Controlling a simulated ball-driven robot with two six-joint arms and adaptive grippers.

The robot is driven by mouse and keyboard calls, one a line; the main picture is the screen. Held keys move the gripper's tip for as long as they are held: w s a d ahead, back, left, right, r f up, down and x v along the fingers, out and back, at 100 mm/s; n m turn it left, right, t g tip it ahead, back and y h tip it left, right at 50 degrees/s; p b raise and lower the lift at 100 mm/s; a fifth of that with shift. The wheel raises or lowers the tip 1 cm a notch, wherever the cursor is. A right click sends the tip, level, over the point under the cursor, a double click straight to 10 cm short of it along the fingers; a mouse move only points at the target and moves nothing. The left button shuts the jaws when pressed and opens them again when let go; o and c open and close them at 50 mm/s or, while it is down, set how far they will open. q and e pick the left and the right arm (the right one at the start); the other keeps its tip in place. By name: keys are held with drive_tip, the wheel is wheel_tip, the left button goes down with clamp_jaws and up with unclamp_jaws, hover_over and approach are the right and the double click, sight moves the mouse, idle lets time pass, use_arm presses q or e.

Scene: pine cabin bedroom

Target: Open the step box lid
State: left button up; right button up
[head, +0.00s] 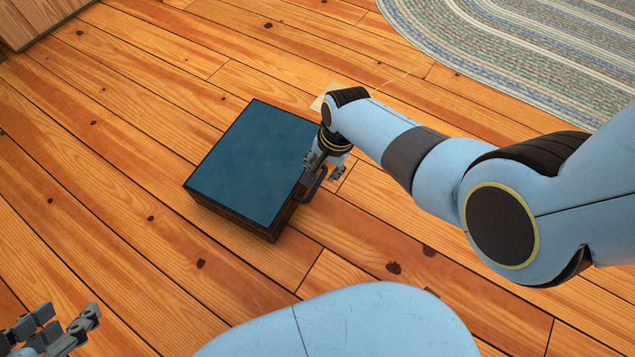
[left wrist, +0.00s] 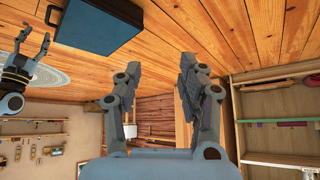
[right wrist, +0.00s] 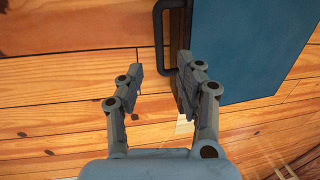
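The step box (head: 240,165) is a dark wooden box with a flat blue lid, on the plank floor. Its lid lies shut. A dark bar handle (head: 313,186) sticks out from its right side; it also shows in the right wrist view (right wrist: 159,30). My right gripper (head: 326,168) is at the handle, with its fingers apart. In the right wrist view the handle's lower end lies between or just beyond the fingertips; contact is unclear. My left gripper (head: 70,322) is open and empty at the lower left, well away from the box (left wrist: 97,22).
A braided rug (head: 520,50) covers the floor at the upper right. A pale flat piece (head: 322,97) lies behind the box, partly hidden by my right arm. A wooden furniture side (head: 40,20) stands at the upper left. The floor left of the box is clear.

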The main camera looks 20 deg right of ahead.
sight(317, 184)
drive_tip(key=f+b, duration=0.2)
drive_tip(key=f, duration=0.1)
drive_tip(key=f+b, duration=0.1)
drive_tip(key=f, duration=0.1)
drive_tip(key=shift+w+a, duration=0.2)
drive_tip(key=shift+a, duration=0.1)
drive_tip(key=shift+w+a+f+b, duration=0.1)
drive_tip(key=shift+w+f+b, duration=0.05)
drive_tip(key=shift+f+b, duration=0.45)
drive_tip(key=shift+w+a+f+b, duration=0.1)
drive_tip(key=shift+f+b, duration=0.5)
use_arm(q)
drive_tip(key=w+d+r+m+t+h, duration=0.1)
drive_tip(key=w+d+r+t, duration=0.1)
drive_tip(key=w+r+t, duration=0.6)
drive_tip(key=shift+r+t+h, duration=0.4)
drive_tip(key=shift+r+t, duration=0.85)
drive_tip(key=shift+t, duration=0.35)
use_arm(e)
clamp_jaws()
